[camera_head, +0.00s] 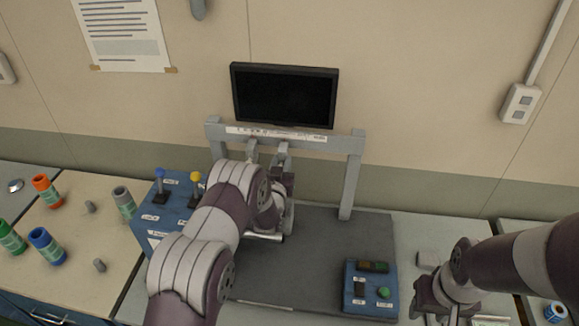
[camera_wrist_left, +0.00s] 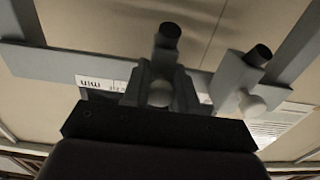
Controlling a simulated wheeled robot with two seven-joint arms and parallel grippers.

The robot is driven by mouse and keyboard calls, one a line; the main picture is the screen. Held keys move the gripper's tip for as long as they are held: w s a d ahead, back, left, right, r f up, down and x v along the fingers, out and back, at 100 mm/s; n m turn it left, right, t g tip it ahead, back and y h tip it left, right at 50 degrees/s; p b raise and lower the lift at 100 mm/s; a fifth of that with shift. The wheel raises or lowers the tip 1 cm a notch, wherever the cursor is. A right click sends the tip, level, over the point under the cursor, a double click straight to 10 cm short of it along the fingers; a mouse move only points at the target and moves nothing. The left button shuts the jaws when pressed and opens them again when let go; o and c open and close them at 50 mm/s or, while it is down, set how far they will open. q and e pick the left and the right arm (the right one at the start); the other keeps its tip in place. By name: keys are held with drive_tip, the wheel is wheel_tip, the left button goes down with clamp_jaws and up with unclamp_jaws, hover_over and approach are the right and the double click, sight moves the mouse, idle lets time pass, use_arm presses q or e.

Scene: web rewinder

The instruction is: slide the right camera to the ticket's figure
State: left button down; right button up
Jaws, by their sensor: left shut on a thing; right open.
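The right camera (camera_head: 281,149) hangs from the rail (camera_head: 342,139) of the grey frame, just right of the left camera (camera_head: 253,147). My left gripper (camera_head: 279,195) is below the rail, partly hidden by my arm. In the left wrist view my left gripper (camera_wrist_left: 160,95) is shut on the right camera (camera_wrist_left: 167,38), around its pale round knob. The left camera (camera_wrist_left: 243,80) shows there to the right, apart from my fingers. A scale strip runs along the rail; its figures are too small to read. My right gripper (camera_head: 447,305) is open over the right of the bench.
A dark monitor (camera_head: 285,96) stands behind the rail. A blue lever box (camera_head: 151,217) is left of the frame, a blue button box (camera_head: 369,289) at front right. Several coloured spools stand at far left. A printed sheet (camera_head: 122,36) is on the wall; its text is unreadable.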

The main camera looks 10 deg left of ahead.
use_arm(q)
drive_tip(key=shift+d, duration=0.1)
drive_tip(key=c, duration=1)
unclamp_jaws()
drive_tip(key=shift+d, duration=0.1)
drive_tip(key=shift+o, duration=0.2)
drive_tip(key=shift+s, duration=0.2)
drive_tip(key=s+b, duration=0.4)
drive_tip(key=s, duration=0.8)
drive_tip(key=shift+s+d+b, duration=0.15)
drive_tip(key=shift+d+b, duration=0.2)
drive_tip(key=shift+b, duration=0.05)
